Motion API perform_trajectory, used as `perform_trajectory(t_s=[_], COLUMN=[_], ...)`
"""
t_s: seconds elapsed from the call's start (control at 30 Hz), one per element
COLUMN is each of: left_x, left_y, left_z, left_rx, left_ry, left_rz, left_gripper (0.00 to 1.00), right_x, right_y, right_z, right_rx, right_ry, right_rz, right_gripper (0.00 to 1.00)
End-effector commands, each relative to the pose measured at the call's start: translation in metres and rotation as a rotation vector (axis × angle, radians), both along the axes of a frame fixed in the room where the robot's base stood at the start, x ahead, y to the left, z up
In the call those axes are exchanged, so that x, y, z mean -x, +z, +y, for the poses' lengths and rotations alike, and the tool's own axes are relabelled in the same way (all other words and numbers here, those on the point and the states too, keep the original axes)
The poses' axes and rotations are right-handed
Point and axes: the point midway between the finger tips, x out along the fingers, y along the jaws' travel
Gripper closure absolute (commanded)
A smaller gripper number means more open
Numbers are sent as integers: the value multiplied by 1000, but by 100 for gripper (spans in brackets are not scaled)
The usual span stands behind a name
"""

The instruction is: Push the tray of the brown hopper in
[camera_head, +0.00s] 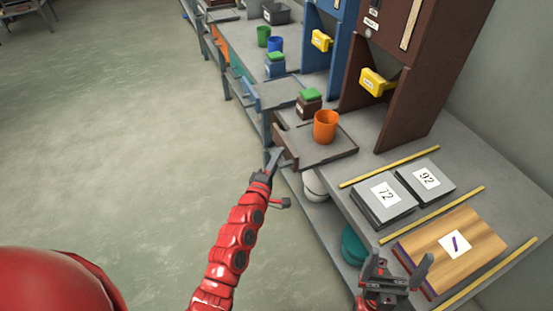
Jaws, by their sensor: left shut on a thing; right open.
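The brown hopper (424,72) stands at the upper right. Its tray (334,152), grey with a brown rim, sticks out from under it toward the aisle. An orange cup (325,128) stands upright on the tray. My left gripper (276,158) is at the tray's outer front edge and is shut; it appears to hold the tray's front there, though the contact is small in view. My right gripper (399,268) is open and empty at the lower right, in front of the bench near the wooden board.
A brown box with a green top (309,101) stands beside the tray. The blue hopper (326,45) and its tray (277,94) are farther back. Plates numbered 72 (384,199) and 92 (426,177), yellow strips and a wooden board (470,238) lie on the bench. Floor at left is clear.

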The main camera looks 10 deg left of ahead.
Motion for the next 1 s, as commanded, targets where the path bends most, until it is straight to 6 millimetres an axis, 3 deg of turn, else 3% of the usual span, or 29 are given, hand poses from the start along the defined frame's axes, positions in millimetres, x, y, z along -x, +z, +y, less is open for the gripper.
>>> perform_trajectory(t_s=[0.67,0.87,1.0], left_x=[-2,-15,-34], left_y=[-1,-2,-1], left_z=[-3,-22,-47], left_rx=[0,0,5], left_ry=[0,-1,-3], left_rz=[2,4,2], left_gripper=[100,100,100], right_x=[0,0,0], right_y=[0,-1,-2], right_z=[0,0,0], right_rx=[0,0,0], right_ry=[0,0,0], right_rz=[0,0,0], right_gripper=[0,0,0])
